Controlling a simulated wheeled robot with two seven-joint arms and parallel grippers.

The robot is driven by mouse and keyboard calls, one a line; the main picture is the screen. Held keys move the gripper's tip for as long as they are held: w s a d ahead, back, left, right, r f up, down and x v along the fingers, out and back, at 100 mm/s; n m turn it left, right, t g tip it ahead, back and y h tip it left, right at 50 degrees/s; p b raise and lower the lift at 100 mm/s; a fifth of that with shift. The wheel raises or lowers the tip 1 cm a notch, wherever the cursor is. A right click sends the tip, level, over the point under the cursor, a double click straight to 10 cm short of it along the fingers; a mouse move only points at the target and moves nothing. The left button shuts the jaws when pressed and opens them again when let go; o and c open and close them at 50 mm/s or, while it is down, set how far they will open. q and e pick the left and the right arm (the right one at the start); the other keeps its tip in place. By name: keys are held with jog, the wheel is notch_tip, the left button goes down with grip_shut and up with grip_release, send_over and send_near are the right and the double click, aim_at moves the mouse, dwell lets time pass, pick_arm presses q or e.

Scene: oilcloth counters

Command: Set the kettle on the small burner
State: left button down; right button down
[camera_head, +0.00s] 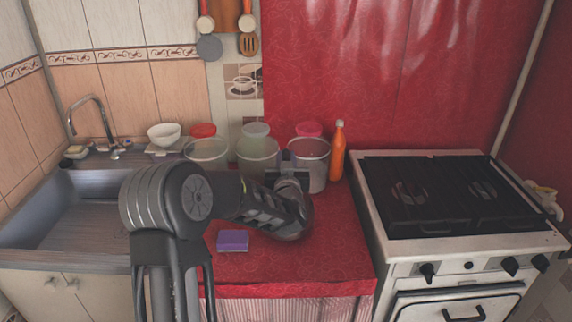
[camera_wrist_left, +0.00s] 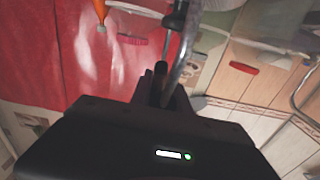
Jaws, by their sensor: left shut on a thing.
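My left gripper (camera_head: 287,160) is above the red counter, in front of the lidded jars. In the left wrist view my left gripper (camera_wrist_left: 163,85) is shut on a curved metal handle (camera_wrist_left: 185,60), which I take as the kettle's. A dark knob shows beside the handle. In the head view the kettle (camera_head: 296,230) seems to be the dark grey rounded shape mostly hidden behind my left forearm and wrist. I cannot tell if it touches the counter. The stove (camera_head: 455,240) at the right has a left burner (camera_head: 410,192) and a smaller-looking right burner (camera_head: 483,189), both bare. My right gripper is out of view.
Several jars (camera_head: 207,152) line the back of the counter, with an orange bottle (camera_head: 338,150) at their right end. A purple sponge (camera_head: 232,240) lies near the front. A sink (camera_head: 70,215) with a tap is at the left. The stove top is clear.

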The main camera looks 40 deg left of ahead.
pick_arm(q)
jog(key=shift+r, duration=4.1)
